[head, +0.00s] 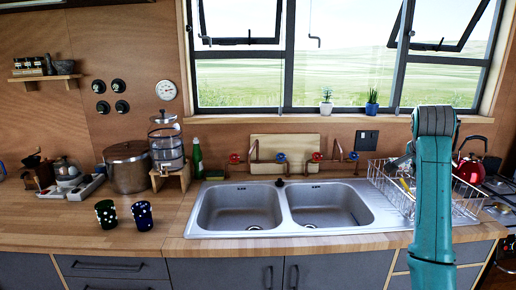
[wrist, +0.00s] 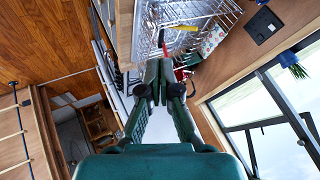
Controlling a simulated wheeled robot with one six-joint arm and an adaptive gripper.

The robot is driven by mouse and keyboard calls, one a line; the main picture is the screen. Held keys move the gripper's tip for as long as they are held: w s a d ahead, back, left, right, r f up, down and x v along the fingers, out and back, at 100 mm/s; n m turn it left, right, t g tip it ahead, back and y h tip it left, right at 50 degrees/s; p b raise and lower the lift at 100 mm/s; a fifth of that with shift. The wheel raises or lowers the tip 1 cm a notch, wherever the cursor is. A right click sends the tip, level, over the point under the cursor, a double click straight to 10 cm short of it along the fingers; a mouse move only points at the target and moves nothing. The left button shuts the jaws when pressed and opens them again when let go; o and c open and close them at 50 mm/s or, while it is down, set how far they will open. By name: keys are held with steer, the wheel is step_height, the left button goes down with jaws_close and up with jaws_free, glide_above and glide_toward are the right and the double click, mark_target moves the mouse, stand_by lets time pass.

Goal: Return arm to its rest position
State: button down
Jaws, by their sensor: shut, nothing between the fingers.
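My teal arm rises on the right of the head view, in front of the dish rack; my gripper is hidden there. In the wrist view my gripper (wrist: 158,92) shows with its two dark green fingers together and nothing between them. Beyond the fingertips lies the wire dish rack (wrist: 190,25), which also shows in the head view (head: 466,202). The fingers appear apart from the rack, though their distance to it is hard to tell.
A double sink (head: 240,208) lies left of my arm. A red kettle (head: 471,168) stands behind it on the right. Two dark cups (head: 142,215), a pot (head: 127,168) and a water dispenser (head: 166,145) stand on the counter. The window (head: 340,55) is behind the sink.

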steer(key=s+a+f+n+t, duration=0.1)
steer(key=a+f+n, duration=0.15)
steer(key=f, duration=1.05)
steer(key=s+a+f+n+t, duration=0.15)
steer(key=a+f, duration=0.25)
steer(key=f, duration=0.9)
steer(key=s+a+f+n+t+y, duration=0.1)
steer(key=s+a+f+n, duration=0.1)
steer(key=s+a+f, duration=0.5)
steer(key=s+a+f+n+t+y, duration=0.1)
steer(key=s+a+f+n, duration=0.15)
steer(key=s+f, duration=0.75)
steer(key=s+a+f+n+t+y, duration=0.15)
steer(key=s+a, duration=0.25)
steer(key=s, duration=0.8)
steer(key=s+a+f+n+t, duration=0.1)
steer(key=s+a+f+n, duration=0.15)
steer(key=s, duration=0.95)
steer(key=s+a+r+n, duration=0.1)
steer(key=s+a+r, duration=0.1)
steer(key=s+r, duration=0.5)
steer(key=s+a+r+n+t+y, duration=0.1)
steer(key=s+r, duration=0.5)
steer(key=s, duration=0.6)
steer(key=shift+a+r+n, duration=0.35)
steer(key=shift+n, duration=0.3)
